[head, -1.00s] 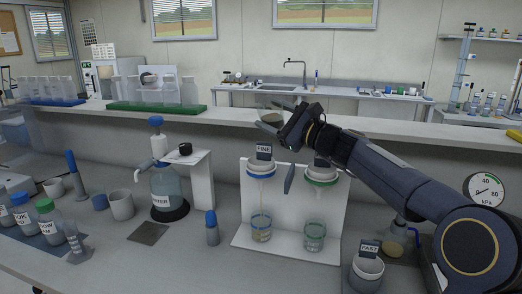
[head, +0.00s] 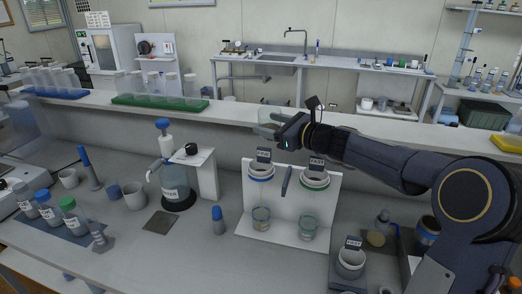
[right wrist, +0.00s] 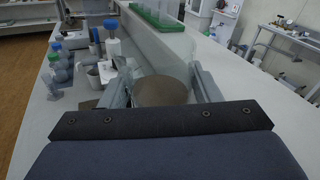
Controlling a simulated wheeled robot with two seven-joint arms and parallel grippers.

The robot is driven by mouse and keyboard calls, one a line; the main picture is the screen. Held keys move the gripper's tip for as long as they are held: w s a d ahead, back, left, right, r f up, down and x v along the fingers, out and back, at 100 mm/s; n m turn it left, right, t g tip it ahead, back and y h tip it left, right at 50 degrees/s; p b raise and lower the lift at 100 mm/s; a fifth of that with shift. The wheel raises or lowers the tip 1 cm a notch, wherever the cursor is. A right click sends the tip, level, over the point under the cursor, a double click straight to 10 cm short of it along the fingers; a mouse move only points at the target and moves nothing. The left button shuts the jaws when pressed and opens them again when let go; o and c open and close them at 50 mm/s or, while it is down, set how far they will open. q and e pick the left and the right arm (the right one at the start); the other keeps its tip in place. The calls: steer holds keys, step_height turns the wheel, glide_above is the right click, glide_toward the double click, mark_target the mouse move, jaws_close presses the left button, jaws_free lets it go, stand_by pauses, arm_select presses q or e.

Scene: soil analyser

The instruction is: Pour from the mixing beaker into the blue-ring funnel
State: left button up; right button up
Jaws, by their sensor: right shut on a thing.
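My right gripper (head: 268,132) is shut on the mixing beaker, a clear vessel whose brown contents (right wrist: 160,92) show between the fingers in the right wrist view. In the head view the beaker is pale and partly hidden by the fingers, so I cannot tell its tilt exactly. The gripper is above the blue-ring funnel (head: 261,173), which sits in a white stand with a dark label above it. The green-ring funnel (head: 315,181) is just right of it. A blue-ringed beaker (head: 261,219) stands below the blue-ring funnel. No stream shows from the held beaker. My left gripper is not in view.
A green-ringed beaker (head: 308,229) stands below the green-ring funnel. The water bottle (head: 175,184) and a small blue-capped bottle (head: 218,220) are to the left. A raised ledge (head: 230,117) with tube racks runs behind.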

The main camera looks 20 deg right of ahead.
mark_target(280, 116)
steer(key=shift+r+p, duration=1.35)
steer(key=shift+r, duration=0.2)
steer(key=shift+f, duration=0.1)
